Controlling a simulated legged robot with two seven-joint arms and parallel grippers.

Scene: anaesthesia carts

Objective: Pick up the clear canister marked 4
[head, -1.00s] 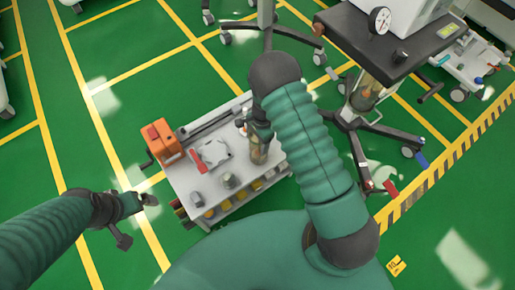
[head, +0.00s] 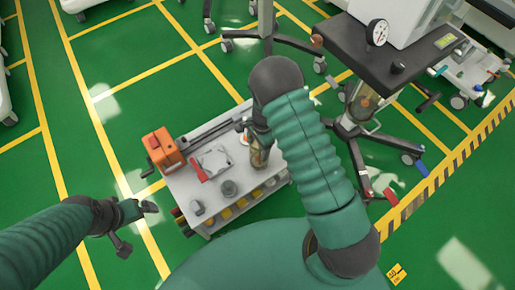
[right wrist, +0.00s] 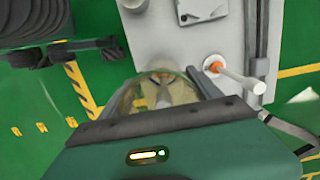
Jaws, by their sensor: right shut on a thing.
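The clear canister (head: 259,157) stands upright over the right part of the white cart top, with brownish contents. Its marking is not legible. My right gripper (head: 258,135) comes down over it from above and is shut on it; my arm hides much of the grip. In the right wrist view the canister's clear rim (right wrist: 165,77) shows between the fingers, partly hidden by my wrist. I cannot tell whether its base touches the cart. My left gripper (head: 136,228) is open and empty over the green floor, left of the cart.
The cart top (head: 183,184) also bears an orange box (head: 162,151), a red-handled item (head: 200,171) and a grey knob-like item (head: 229,188). A wheeled stand with a dark top (head: 395,60) holds another clear canister (head: 367,103) below it. Green floor lies free at left.

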